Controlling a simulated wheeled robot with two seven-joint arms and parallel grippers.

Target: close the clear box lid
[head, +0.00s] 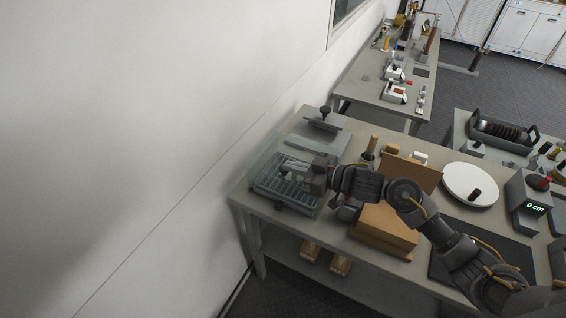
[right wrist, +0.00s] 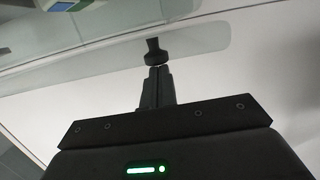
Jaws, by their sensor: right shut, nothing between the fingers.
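The clear box (head: 286,190) sits near the wall end of the table, with a dark slotted rack inside. Its see-through lid (head: 264,150) seems raised on the wall side, but its edges are faint. In the right wrist view, a pale clear panel (right wrist: 205,38), which looks like the lid, carries a dark knob (right wrist: 153,48). My right gripper (head: 316,176) is at the right side of the box. Its fingers (right wrist: 157,74) are shut and empty, with their tips just below the knob; I cannot tell whether they touch it. My left gripper is not in view.
A grey plate with a black-handled press (head: 323,124) stands behind the box. Brown boxes (head: 386,226) stand to the right beneath my arm. A round white plate (head: 470,185) and a display unit reading 0 cm (head: 533,205) are farther right. The wall is close on the left.

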